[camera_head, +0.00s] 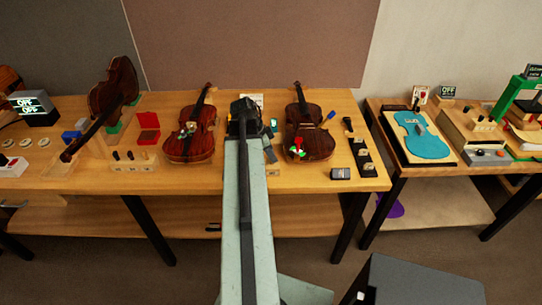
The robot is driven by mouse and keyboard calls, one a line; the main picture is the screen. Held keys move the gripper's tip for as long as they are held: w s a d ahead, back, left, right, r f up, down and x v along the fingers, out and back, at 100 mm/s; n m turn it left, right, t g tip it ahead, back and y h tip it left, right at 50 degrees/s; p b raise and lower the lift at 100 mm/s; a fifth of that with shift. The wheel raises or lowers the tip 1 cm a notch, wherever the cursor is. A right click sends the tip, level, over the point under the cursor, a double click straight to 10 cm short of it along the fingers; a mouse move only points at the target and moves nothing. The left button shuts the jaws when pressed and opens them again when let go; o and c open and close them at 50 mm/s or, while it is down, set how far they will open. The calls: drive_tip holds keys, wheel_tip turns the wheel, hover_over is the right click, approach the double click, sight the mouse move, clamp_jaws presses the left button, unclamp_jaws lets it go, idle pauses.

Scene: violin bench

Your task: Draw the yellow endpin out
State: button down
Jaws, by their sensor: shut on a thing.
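My gripper (243,109) is at the far end of my arm, over the back middle of the bench between two brown violins. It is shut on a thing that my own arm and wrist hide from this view. I cannot make out the yellow endpin anywhere. The left violin (207,121) lies with its neck to the back, and its lower end faces me. The right violin (313,113) lies the same way, with a small red, green and white piece (297,149) on its lower left part.
The wooden bench (215,184) carries a propped violin (110,88), a red box (148,121) and, at right, a row of dark blocks (362,158). A second table at right holds a blue violin-shaped plate (423,143). Bare wood shows along the bench front.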

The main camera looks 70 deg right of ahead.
drive_tip(key=shift+r, duration=0.1)
drive_tip(key=shift+r+p, duration=1.55)
drive_tip(key=shift+p, duration=0.1)
wheel_tip(320, 180, up, 7)
drive_tip(key=p, duration=0.7)
